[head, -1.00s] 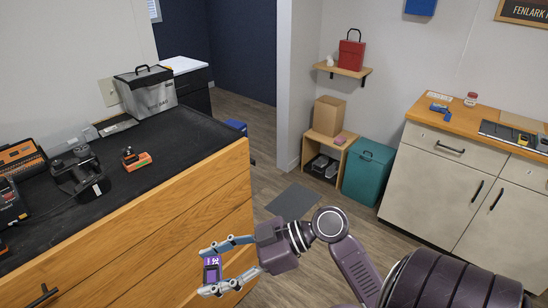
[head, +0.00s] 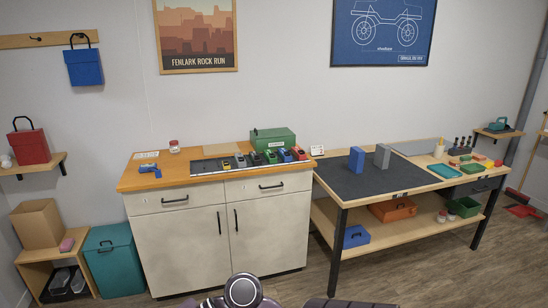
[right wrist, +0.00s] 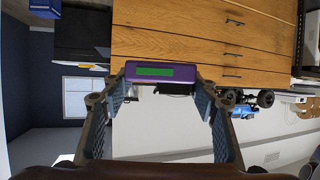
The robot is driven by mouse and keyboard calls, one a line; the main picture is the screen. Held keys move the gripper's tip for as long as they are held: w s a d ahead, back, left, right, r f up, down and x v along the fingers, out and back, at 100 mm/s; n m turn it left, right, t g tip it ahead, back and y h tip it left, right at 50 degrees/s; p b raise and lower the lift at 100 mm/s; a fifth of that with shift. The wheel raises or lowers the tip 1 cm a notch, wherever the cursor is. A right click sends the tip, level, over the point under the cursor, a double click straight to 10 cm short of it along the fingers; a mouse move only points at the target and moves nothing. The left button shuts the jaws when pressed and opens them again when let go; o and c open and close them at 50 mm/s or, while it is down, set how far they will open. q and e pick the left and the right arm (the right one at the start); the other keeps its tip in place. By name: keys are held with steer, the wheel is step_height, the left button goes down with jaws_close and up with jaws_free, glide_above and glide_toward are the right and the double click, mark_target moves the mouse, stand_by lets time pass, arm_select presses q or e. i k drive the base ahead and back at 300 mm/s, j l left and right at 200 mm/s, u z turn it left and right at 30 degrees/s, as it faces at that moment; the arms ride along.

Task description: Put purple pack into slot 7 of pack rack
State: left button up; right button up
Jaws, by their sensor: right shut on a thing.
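The purple pack (right wrist: 160,64) with a green face shows in the right wrist view, between the fingertips of my right gripper (right wrist: 160,75). The right gripper is shut on it and holds it in the air. In the head view a low dark rack or tray (head: 205,168) lies on the wooden counter, with several small coloured items in a row. I cannot tell whether it is the pack rack, and slot numbers are too small to read. Only part of my right arm shows at the bottom of the head view; its gripper and my left gripper are out of that view.
The counter (head: 150,180) tops a pale cabinet and also bears a green box (head: 272,138), a blue tool (head: 149,170) and a jar (head: 174,146). A workbench (head: 340,185) with blue and grey blocks stands right of it. A teal bin (head: 115,265) stands left. Floor shows at right.

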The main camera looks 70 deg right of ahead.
mark_target(207, 171)
steer(key=i+l+z, duration=0.1)
steer(key=l, duration=0.3)
steer(key=i+l+z, duration=0.1)
steer(key=l, duration=0.3)
steer(key=i+l+z, duration=0.1)
steer(key=l, duration=0.25)
steer(key=i+l+z, duration=0.1)
steer(key=l, duration=0.3)
steer(key=i+l, duration=0.2)
steer(key=l, duration=0.15)
steer(key=i+l+z, duration=0.15)
steer(key=l, duration=0.2)
steer(key=i+l, duration=0.15)
steer(key=l, duration=0.15)
steer(key=i+l, duration=0.1)
steer(key=l, duration=0.25)
steer(key=i+l, duration=0.15)
steer(key=l, duration=0.15)
